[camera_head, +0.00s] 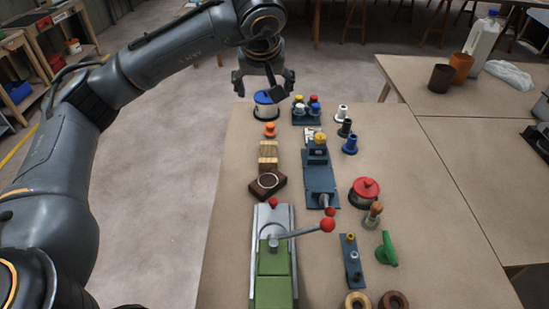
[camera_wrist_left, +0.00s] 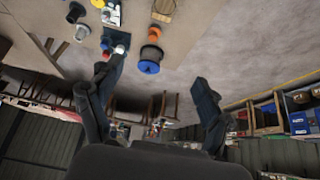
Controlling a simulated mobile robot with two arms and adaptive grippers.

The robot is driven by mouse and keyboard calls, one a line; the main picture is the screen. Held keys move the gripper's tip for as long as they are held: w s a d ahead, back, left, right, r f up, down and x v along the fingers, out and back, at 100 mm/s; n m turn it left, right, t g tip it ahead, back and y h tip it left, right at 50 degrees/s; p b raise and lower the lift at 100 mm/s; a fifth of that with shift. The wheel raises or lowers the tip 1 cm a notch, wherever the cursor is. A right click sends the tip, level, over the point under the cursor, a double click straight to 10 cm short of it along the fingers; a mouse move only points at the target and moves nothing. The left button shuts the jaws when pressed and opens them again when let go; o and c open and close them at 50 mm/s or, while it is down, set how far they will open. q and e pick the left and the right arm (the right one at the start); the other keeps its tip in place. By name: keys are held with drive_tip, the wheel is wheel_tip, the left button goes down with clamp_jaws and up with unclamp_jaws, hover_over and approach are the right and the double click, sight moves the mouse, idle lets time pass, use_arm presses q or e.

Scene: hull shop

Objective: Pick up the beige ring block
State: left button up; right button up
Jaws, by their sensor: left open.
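Two ring-shaped pieces lie at the bottom edge of the head view: a tan ring (camera_head: 357,300) and a browner ring (camera_head: 393,300), both partly cut off. The tan one looks closest to a beige ring block, but I cannot be sure. A light wooden block (camera_head: 268,150) and a dark brown block with a pale ring mark (camera_head: 267,183) sit mid-bench. My left gripper (camera_head: 264,84) is open and empty at the bench's far edge, above a blue-topped round container (camera_head: 265,110). Its spread fingers also show in the wrist view (camera_wrist_left: 158,78). My right gripper is out of view.
A green and grey lever tool (camera_head: 272,255) with a red-knobbed handle stands in front. A blue-grey fixture (camera_head: 320,180), a red-lidded pot (camera_head: 364,192), a green handle (camera_head: 387,249) and several small pegs crowd the bench.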

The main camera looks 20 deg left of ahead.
use_arm(q)
wheel_tip(320, 180, down, 7)
drive_tip(key=b, duration=0.6)
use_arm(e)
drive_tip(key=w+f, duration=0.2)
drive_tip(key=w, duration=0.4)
use_arm(q)
drive_tip(key=b, duration=0.7)
approach(268, 152)
drive_tip(key=x, duration=0.4)
drive_tip(key=shift+s+d+b, duration=0.1)
drive_tip(key=shift+d+b, duration=0.1)
drive_tip(key=shift+b, duration=0.15)
drive_tip(key=x, duration=0.5)
drive_tip(key=shift+a+r+b, duration=0.1)
drive_tip(key=shift+b, duration=0.2)
drive_tip(key=shift+a+f, duration=0.1)
drive_tip(key=shift+f, duration=0.15)
drive_tip(key=shift+w, duration=0.25)
drive_tip(key=c, duration=1.3)
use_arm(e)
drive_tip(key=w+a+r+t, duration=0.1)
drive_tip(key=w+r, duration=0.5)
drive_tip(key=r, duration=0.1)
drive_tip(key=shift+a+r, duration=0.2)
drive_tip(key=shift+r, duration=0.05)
